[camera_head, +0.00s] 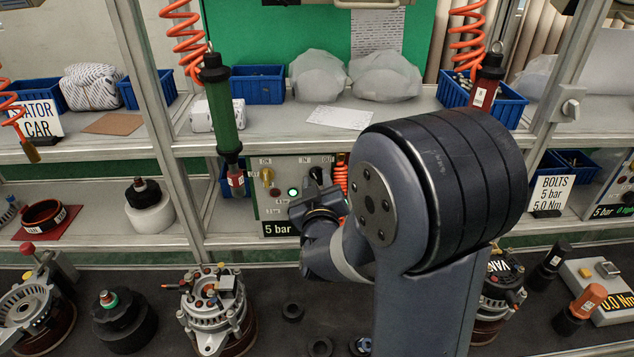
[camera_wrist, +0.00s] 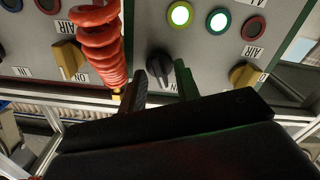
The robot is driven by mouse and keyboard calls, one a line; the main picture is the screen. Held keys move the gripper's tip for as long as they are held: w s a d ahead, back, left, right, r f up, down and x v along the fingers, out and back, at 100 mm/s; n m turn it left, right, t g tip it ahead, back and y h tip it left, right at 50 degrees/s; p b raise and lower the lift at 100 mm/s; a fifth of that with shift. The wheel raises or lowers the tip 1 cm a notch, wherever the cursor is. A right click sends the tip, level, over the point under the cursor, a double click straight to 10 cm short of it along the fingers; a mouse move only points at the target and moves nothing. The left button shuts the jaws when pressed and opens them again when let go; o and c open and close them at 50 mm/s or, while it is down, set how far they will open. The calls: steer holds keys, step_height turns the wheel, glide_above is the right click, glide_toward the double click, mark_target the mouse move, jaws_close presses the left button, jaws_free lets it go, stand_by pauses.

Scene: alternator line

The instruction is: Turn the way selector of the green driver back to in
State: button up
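The green driver (camera_head: 222,110) hangs on an orange coiled hose left of centre in the head view, above a grey control box (camera_head: 274,210). The box has a black way selector (camera_wrist: 159,64), with an IN label to its right in the wrist view. The OUT label shows in the head view (camera_head: 327,160). I cannot tell clearly which way the selector points. My gripper (camera_wrist: 162,78) is open, its two fingers on either side of the selector with gaps visible. In the head view my gripper (camera_head: 314,190) is in front of the box and partly hides it.
A red-orange coiled hose (camera_wrist: 98,40) hangs close left of my fingers in the wrist view. Alternators (camera_head: 218,310) stand on the dark bench below.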

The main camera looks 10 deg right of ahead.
jaws_close()
steer(key=shift+n+b, duration=0.45)
steer(key=shift+n, duration=0.25)
steer(key=shift+o, duration=0.3)
jaws_free()
steer(key=s+a+b, duration=0.1)
steer(key=s+a, duration=0.1)
steer(key=s, duration=0.8)
steer(key=shift+s, duration=0.3)
